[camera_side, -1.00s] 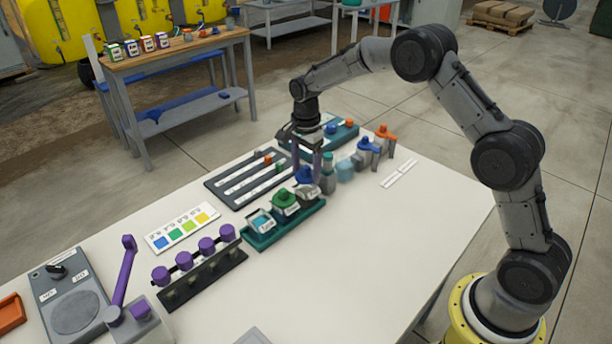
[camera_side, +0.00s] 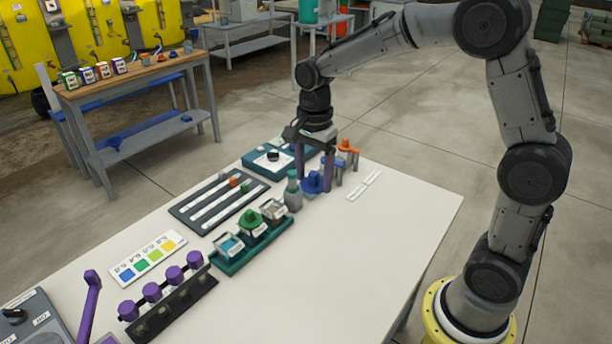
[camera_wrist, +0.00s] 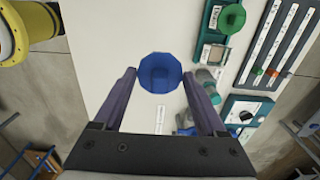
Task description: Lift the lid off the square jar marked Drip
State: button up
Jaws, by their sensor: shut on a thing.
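My gripper (camera_side: 314,186) is shut on a round, faceted blue lid (camera_side: 313,182). In the wrist view the lid (camera_wrist: 160,72) sits between the two purple fingers, over bare white tabletop. A teal tray (camera_side: 232,265) holds three square jars in a row. The right-hand jar (camera_side: 273,211), nearest my gripper, is open, and my gripper is apart from it, behind and to the right. The middle jar has a green lid (camera_side: 250,218). The left-hand jar (camera_side: 229,245) is open with blue-teal contents. The jar labels are too small to read.
A grey-green bottle (camera_side: 293,194) stands between the tray and my gripper. Blue and orange valve-like parts (camera_side: 347,152) stand close behind the gripper. A slider board (camera_side: 217,202) and a teal dial box (camera_side: 262,161) lie to the left. The table's front right is clear.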

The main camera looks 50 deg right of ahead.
aim_at(314, 173)
jog(key=shift+r, duration=1.8)
jog(key=shift+r+n, duration=0.1)
jog(key=shift+n, duration=0.5)
jog(key=w+a+n, duration=0.3)
jog(key=w+n, duration=0.5)
jog(key=w, duration=0.6)
jog(key=w+a+f+n, duration=0.2)
jog(key=w+a+f, duration=0.1)
jog(key=f, duration=0.3)
jog(key=w+a+f+n, duration=0.2)
jog(key=w+a+f, duration=0.2)
jog(key=f, duration=0.3)
jog(key=shift+w+a+f, duration=0.15)
jog(key=shift+w+f, duration=0.1)
jog(key=shift+w, duration=0.05)
